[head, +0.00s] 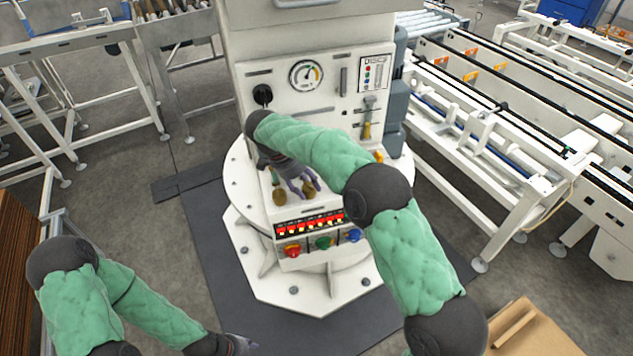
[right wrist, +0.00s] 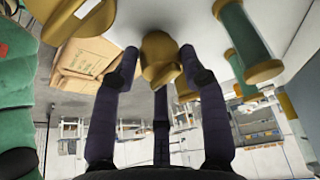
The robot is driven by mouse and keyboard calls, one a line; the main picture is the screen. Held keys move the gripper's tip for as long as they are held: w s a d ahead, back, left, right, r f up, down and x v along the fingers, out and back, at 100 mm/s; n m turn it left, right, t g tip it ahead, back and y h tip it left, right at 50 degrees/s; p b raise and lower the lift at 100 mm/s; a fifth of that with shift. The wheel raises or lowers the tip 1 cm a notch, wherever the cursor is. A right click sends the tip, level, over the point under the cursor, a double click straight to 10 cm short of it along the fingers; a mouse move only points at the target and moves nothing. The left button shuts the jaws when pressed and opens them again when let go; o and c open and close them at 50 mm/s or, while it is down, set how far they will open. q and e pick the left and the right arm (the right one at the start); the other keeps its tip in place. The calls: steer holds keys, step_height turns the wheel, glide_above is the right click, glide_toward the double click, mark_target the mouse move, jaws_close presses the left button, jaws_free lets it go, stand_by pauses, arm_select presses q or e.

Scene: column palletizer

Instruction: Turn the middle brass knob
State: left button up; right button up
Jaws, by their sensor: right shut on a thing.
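A brass knob (head: 308,188) sits on the sloped front panel of the white column machine. My right gripper (head: 293,180) reaches it from above, its dark fingers partly hidden by my arm. In the right wrist view the brass knob (right wrist: 159,58) stands between the fingertips of the right gripper (right wrist: 160,66), which is shut on it. Other brass-ended parts flank it: a green handle with brass ends (right wrist: 243,42) on the right and a brass part (right wrist: 88,20) on the left. My left gripper (head: 241,345) hangs low at the bottom edge, away from the panel; its fingers are unclear.
A gauge (head: 306,74) and black knob (head: 262,94) are higher up. Conveyors (head: 500,130) stand at the right. A cardboard box (head: 540,330) is at the lower right.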

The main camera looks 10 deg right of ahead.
mark_target(309, 185)
steer(key=shift+d, duration=0.3)
steer(key=o, duration=1.1)
steer(key=shift+c, duration=0.2)
steer(key=shift+w+d+f, duration=0.1)
steer(key=shift+d, duration=0.1)
steer(key=shift+a, duration=0.15)
step_height(309, 185, up, 10)
